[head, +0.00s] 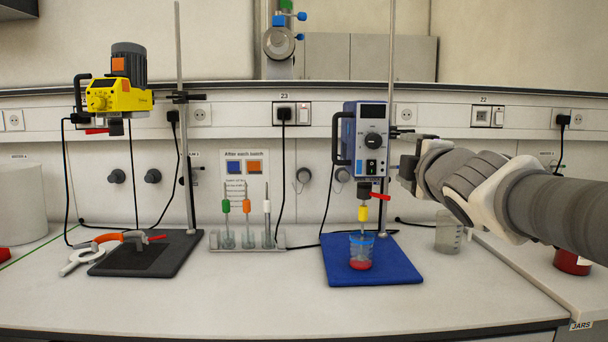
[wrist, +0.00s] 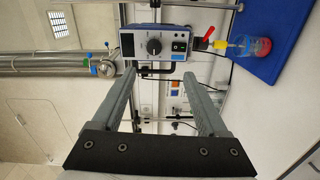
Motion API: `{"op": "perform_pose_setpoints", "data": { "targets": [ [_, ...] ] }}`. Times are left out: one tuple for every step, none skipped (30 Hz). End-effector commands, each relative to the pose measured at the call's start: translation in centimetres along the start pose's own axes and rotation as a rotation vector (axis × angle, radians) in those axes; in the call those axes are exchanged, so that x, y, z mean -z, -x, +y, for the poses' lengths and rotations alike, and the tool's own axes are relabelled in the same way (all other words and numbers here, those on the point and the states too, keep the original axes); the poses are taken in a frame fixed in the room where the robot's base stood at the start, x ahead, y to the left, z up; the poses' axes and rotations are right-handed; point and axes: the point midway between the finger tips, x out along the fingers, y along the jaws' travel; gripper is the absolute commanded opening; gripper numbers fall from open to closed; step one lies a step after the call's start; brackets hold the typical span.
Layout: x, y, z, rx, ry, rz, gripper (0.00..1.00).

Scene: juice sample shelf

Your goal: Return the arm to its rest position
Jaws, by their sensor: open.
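My arm reaches in from the right in the head view, and my gripper (head: 404,170) is just right of the blue overhead stirrer (head: 371,140). In the wrist view my gripper (wrist: 160,76) shows two spread fingers with nothing between them. The stirrer (wrist: 155,43) appears beyond the fingertips there. I cannot tell the exact gap between fingers and stirrer. A beaker with red liquid (head: 360,252) stands on a blue base (head: 398,270) under the stirrer, and its shaft carries a yellow collar (head: 363,213).
A yellow stirrer (head: 118,98) stands over a dark base (head: 165,255) at left. A rack (head: 285,243) holds several tools with coloured collars. A clear beaker (head: 447,235) stands under my arm. A red-lidded jar (head: 572,262) is at right. The front bench is clear.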

Motion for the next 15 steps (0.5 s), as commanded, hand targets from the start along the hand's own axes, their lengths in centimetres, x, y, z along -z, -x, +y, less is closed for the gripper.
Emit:
{"op": "perform_pose_setpoints", "data": {
  "targets": [
    [-0.3,0.8,-0.9,0.029,-0.062,-0.025,0.77],
    [-0.6,1.3,-1.6,0.051,-0.113,-0.046,0.77],
    [-1.0,2.2,-2.9,0.091,-0.194,-0.081,0.77],
    [-1.3,3.1,-4.1,0.125,-0.263,-0.110,0.77],
    [-1.5,4.0,-5.4,0.162,-0.337,-0.143,0.77],
    [-1.7,5.5,-7.4,0.215,-0.442,-0.191,0.77],
    [-1.7,6.6,-9.0,0.257,-0.523,-0.229,0.77],
    [-1.7,7.8,-10.6,0.300,-0.600,-0.268,0.77],
    [-1.5,9.5,-12.7,0.355,-0.701,-0.320,0.77],
    [-1.4,10.8,-14.3,0.398,-0.771,-0.361,0.77],
    [-1.1,12.1,-15.9,0.439,-0.840,-0.402,0.77],
    [-0.7,14.0,-17.9,0.494,-0.928,-0.457,0.77],
    [-0.3,15.3,-19.4,0.534,-0.990,-0.500,0.77],
    [0.1,16.7,-20.8,0.573,-1.049,-0.543,0.77],
    [0.8,18.6,-22.6,0.625,-1.123,-0.601,0.77]
  ]
}}
